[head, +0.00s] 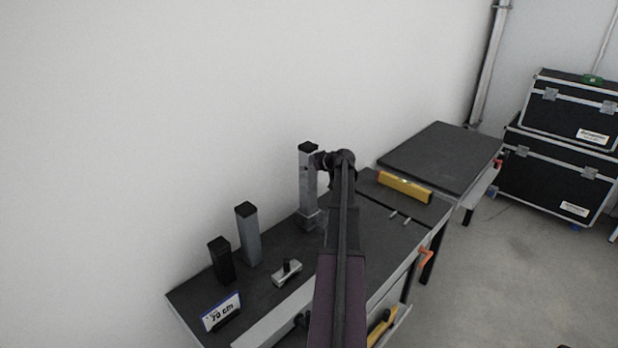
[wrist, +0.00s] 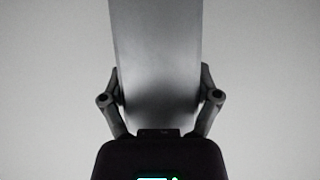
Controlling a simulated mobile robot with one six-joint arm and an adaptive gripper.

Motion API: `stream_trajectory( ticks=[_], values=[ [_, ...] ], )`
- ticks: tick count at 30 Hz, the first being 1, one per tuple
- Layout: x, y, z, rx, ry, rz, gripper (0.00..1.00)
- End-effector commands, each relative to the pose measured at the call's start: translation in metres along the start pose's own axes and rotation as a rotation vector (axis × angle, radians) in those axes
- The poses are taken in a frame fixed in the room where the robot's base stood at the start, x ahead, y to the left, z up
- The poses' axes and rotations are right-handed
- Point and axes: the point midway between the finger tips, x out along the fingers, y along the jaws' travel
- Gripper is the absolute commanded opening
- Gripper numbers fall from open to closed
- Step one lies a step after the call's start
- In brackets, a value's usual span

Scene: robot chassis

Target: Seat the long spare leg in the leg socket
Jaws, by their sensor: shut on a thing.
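The long spare leg (head: 308,180) is a tall silver square tube with a black top cap. It stands upright at the back of the dark bench. My gripper (head: 318,160) is shut on its upper part, coming from the right. In the wrist view the leg's grey face (wrist: 156,50) fills the space between the fingers of my gripper (wrist: 158,88). The leg's lower end meets a wider grey collar, likely the leg socket (head: 310,224), partly hidden by my arm. I cannot tell how deep the leg sits in it.
A shorter grey leg (head: 248,235) and a short black leg (head: 222,262) stand to the left. A small metal clamp-like piece (head: 287,273) and a "70 cm" sign (head: 221,312) lie nearer. A yellow level (head: 404,187) lies right, before a second dark table (head: 440,155).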

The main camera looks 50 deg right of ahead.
Motion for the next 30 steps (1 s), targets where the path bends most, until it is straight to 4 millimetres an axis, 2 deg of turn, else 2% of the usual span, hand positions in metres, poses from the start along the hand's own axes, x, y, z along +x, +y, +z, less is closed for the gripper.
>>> stream_trajectory(
  ticks=[13, 30],
  values=[
    [0.001, 0.0, 0.002, 0.001, 0.002, 0.0, 0.19],
    [0.017, 0.0, 0.032, 0.001, 0.002, 0.0, 0.19]
  ],
)
